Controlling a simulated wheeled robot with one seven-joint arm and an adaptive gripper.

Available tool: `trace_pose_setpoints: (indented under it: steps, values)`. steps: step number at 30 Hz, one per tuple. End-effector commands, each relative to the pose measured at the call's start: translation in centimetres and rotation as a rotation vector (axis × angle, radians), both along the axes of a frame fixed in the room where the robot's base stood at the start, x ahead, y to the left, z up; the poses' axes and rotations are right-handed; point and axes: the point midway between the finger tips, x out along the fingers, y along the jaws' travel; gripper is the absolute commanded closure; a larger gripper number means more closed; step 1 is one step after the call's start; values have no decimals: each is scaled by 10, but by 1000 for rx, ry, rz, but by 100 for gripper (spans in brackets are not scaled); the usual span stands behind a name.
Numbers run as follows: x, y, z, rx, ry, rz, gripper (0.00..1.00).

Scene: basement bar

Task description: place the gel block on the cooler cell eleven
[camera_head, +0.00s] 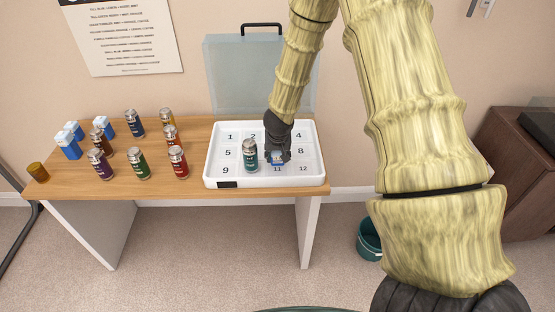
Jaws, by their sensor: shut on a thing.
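The gel block (276,161) is small and blue with a pale top. It shows just below my gripper (277,155), which points down and is shut on it. The block is over the white cooler tray (220,170), just behind the printed 11 of cell eleven (277,169). My fingers hide part of the block, and I cannot tell whether it touches the tray floor. My arm and gripper cover the cells around 3 and 7.
A teal can (250,155) stands in the tray left of my gripper, hiding labels 6 and 10. The clear lid (235,75) stands open behind. Several cans and blue cartons (68,146) crowd the wooden table's (120,192) left. Cell 12 (303,169) looks empty.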

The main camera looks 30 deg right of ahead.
Motion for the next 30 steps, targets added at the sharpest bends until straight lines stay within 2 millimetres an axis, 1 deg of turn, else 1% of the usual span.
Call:
trace_pose_setpoints:
  steps: [5,9,12,25,26,28,29,30]
  values:
    - [-1,0,-13,1,2,-1,83]
    - [-1,0,-26,2,2,-2,83]
    - [0,1,-32,2,0,-1,83]
    - [0,0,-37,0,0,1,83]
    - [0,0,-37,0,0,1,50]
    - [0,0,-36,0,0,1,38]
    - [0,0,-36,0,0,1,34]
    - [0,0,-36,0,0,1,34]
